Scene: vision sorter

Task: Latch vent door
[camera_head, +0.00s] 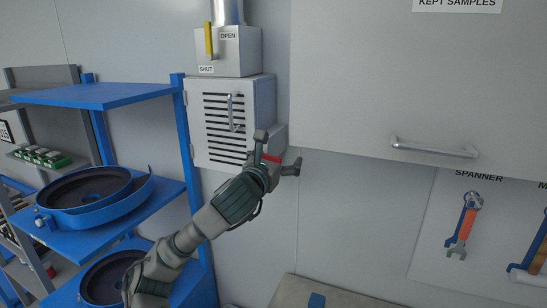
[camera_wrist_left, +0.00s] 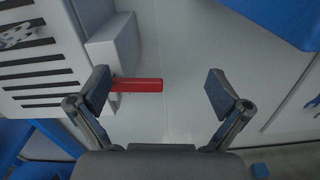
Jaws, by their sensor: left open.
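The vent door (camera_head: 215,152) is a pale slatted panel with a metal handle (camera_head: 230,112), and it looks flush with its box. Its slats also show at the left of the left wrist view (camera_wrist_left: 38,68). A red latch lever (camera_head: 271,158) sits by the grey block at the door's lower right, partly hidden by my gripper. In the left wrist view the red lever (camera_wrist_left: 140,85) points right from the grey block (camera_wrist_left: 113,42). My left gripper (camera_head: 280,151) is open, with the lever's bar between its fingers, nearer the left finger. I cannot tell whether that finger touches it.
A grey box (camera_head: 240,55) with a yellow lever (camera_head: 209,39) and OPEN and SHUT labels is above the vent. Blue shelves (camera_head: 100,95) with round blue pans stand left. A cabinet (camera_head: 400,70) with a bar handle is right, above a spanner (camera_head: 463,225). Bare wall lies below the vent.

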